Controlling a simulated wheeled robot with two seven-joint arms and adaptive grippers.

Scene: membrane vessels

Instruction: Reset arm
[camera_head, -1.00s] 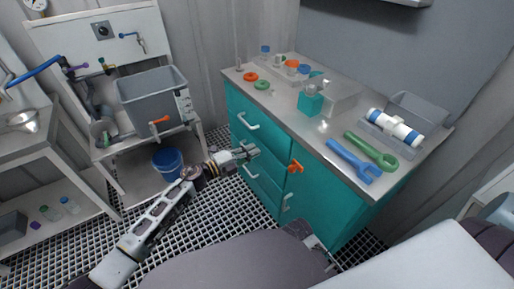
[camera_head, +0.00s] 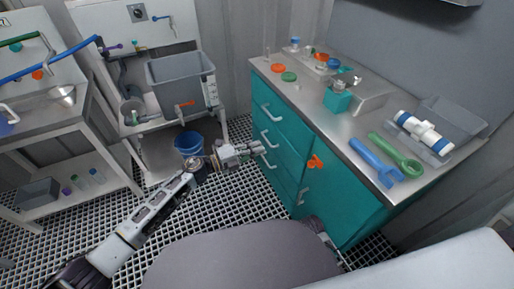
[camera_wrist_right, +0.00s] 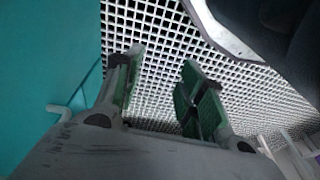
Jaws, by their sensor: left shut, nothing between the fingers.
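My left gripper (camera_head: 258,147) reaches in from the left in the head view. It is shut and empty, in front of the teal cabinet's (camera_head: 287,133) left side, close to the white drawer handles. Whether it touches a handle cannot be told. My right gripper (camera_wrist_right: 162,75) shows in the right wrist view with its two green-padded fingers apart and nothing between them. It is above the grid floor (camera_wrist_right: 158,35), with a teal surface (camera_wrist_right: 45,65) to its left.
The cabinet's metal top bears a blue wrench (camera_head: 376,163), a green wrench (camera_head: 396,155), a white-and-blue membrane vessel (camera_head: 424,131) and a teal box (camera_head: 337,99). A grey tank (camera_head: 176,84) stands at the back left, with a blue bucket (camera_head: 188,145) below. A metal shelf (camera_head: 60,125) stands far left.

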